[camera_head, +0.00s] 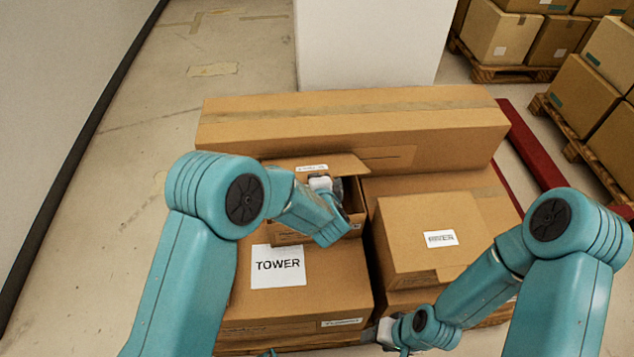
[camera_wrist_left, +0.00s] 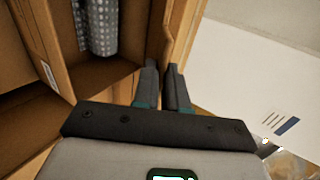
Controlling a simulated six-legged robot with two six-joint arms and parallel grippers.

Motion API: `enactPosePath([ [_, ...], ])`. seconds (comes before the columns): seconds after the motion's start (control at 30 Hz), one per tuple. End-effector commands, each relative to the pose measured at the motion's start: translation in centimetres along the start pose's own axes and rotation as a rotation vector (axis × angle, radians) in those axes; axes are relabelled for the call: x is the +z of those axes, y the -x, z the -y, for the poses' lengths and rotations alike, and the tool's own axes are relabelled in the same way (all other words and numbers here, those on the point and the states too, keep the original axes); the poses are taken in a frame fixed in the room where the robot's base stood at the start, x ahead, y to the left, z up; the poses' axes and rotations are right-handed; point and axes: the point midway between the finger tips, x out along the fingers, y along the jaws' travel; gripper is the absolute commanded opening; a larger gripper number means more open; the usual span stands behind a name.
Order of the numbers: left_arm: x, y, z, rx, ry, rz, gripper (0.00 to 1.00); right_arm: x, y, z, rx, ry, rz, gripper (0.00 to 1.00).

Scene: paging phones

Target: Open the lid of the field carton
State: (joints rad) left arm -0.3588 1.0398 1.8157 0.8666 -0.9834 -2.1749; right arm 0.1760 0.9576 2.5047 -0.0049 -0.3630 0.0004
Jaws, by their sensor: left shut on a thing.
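A small open carton (camera_head: 291,234) sits behind the box labelled TOWER; the label on its lid is too small to read. Its brown lid (camera_head: 345,162) stands partly raised at the back. My left gripper (camera_head: 322,184) is at the lid, largely hidden by its own arm. In the left wrist view my left gripper (camera_wrist_left: 162,72) has its fingers on either side of a thin cardboard panel (camera_wrist_left: 184,35), shut on the lid. A grey patterned cylinder (camera_wrist_left: 97,28) shows inside the carton. My right gripper (camera_head: 385,334) is low at the front; its fingers are not clear.
The TOWER box (camera_head: 290,300) is in front, a box with a white label (camera_head: 410,260) to the right, and a long box (camera_head: 350,130) behind. A white pillar (camera_head: 365,45) stands beyond.

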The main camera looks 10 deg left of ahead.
Motion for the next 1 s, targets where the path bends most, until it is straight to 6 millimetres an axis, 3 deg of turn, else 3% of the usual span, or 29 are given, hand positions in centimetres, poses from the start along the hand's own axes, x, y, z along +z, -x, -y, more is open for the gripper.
enactPosePath([
  [0.4,0.0,0.0,0.5,-0.009,0.001,0.000,0.00,0.0,0.2,0.1,0.000,0.000,0.000,0.52],
  [0.43,0.0,0.0,0.5,-0.010,0.002,0.000,0.15,0.0,0.2,0.1,0.000,0.000,0.000,0.52],
  [0.5,0.0,0.0,0.5,-0.009,0.002,0.000,0.33,0.0,0.2,0.1,0.000,0.000,0.000,0.52],
  [0.83,-0.1,0.3,0.4,-0.005,0.001,-0.001,0.33,0.0,0.2,0.1,0.000,0.000,0.000,0.52],
  [1.0,-0.1,2.8,0.5,-0.006,-0.001,-0.004,0.33,0.0,0.4,0.1,0.000,0.000,0.000,0.52],
])
